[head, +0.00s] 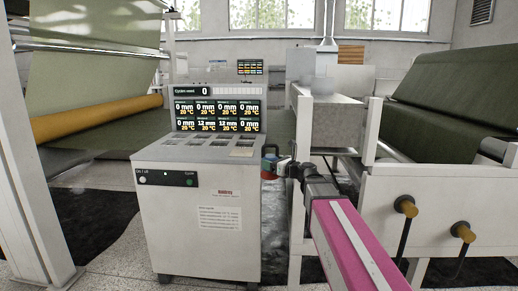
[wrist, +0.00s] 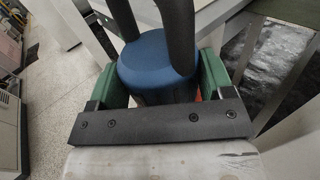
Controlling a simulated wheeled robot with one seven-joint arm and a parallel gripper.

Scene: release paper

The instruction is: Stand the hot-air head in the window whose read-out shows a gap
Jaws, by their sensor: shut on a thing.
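The console (head: 212,190) stands left of centre in the head view, with flat windows (head: 225,143) along its sloped top. Its read-out screen (head: 217,117) shows two rows: the upper row reads 0 mm throughout; the lower reads 0, 12, 12 and 0 mm, all at 20 °C. My gripper (head: 282,165) is beside the console's right edge, shut on the hot-air head (head: 268,167). In the wrist view the head's round blue top (wrist: 157,62) sits between green side pieces at my gripper (wrist: 160,82). Its lower end is hidden there.
A roller frame with a green web (head: 445,105) and two handles (head: 407,206) stands at right. A yellow roll (head: 110,113) and green sheet stand behind at left. A white post (head: 298,170) rises close to my gripper.

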